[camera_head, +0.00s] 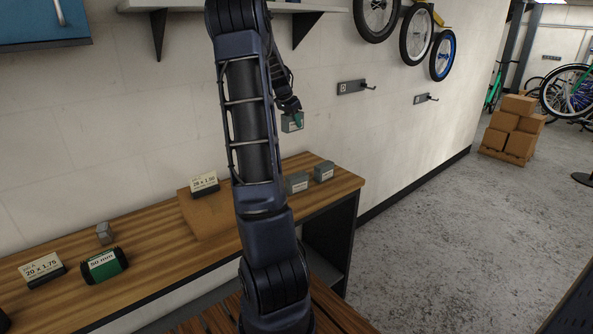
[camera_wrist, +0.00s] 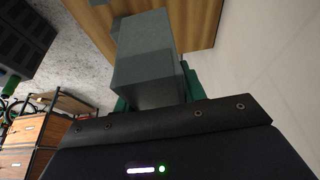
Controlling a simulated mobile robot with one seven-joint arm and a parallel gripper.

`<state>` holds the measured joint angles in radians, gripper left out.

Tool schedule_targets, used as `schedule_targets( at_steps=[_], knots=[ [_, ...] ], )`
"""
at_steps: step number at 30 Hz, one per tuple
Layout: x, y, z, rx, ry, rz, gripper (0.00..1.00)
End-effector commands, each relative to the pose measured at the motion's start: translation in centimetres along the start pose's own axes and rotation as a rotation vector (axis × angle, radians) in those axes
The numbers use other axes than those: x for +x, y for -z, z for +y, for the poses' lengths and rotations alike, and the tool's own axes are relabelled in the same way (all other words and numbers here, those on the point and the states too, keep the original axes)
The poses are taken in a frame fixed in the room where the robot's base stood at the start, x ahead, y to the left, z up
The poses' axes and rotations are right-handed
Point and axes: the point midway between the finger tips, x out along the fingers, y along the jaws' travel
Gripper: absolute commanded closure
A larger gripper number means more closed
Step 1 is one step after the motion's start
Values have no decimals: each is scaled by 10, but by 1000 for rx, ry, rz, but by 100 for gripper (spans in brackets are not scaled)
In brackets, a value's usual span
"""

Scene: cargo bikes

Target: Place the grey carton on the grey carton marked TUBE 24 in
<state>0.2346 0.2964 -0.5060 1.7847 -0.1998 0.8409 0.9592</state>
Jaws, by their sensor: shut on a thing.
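My gripper (camera_head: 296,116) is shut on a grey carton (camera_head: 291,124) and holds it in the air above the right end of the wooden bench. In the wrist view the held carton (camera_wrist: 146,52) sits between green fingers and hides part of the bench. Two grey cartons stand below on the bench: one (camera_head: 297,183) close to my arm, partly hidden by it, and one (camera_head: 324,171) to its right, nearer the bench's end. Their print is too small to read, so I cannot tell which is marked TUBE 24 in.
The wooden bench (camera_head: 158,248) runs along the white wall. A cardboard slab (camera_head: 200,216) with a 28 x 1.50 sign (camera_head: 204,184) lies left of my arm. Farther left are a small grey box (camera_head: 104,232), a green-black 50 mm item (camera_head: 104,266) and a 20 x 1.75 sign (camera_head: 42,268).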

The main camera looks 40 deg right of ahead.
Motion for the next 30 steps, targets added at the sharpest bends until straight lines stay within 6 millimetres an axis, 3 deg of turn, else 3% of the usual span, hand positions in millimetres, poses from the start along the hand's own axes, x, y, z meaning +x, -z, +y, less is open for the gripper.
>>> schedule_targets(
  at_steps=[9, 18, 23, 30],
  knots=[
    [-44, -22, 62, 15, -3, -1, 86],
    [-59, -35, 94, 20, -8, 0, 86],
    [-48, -42, 97, 21, -10, 0, 86],
    [-1, -61, 97, 21, -12, -1, 86]
  ],
)
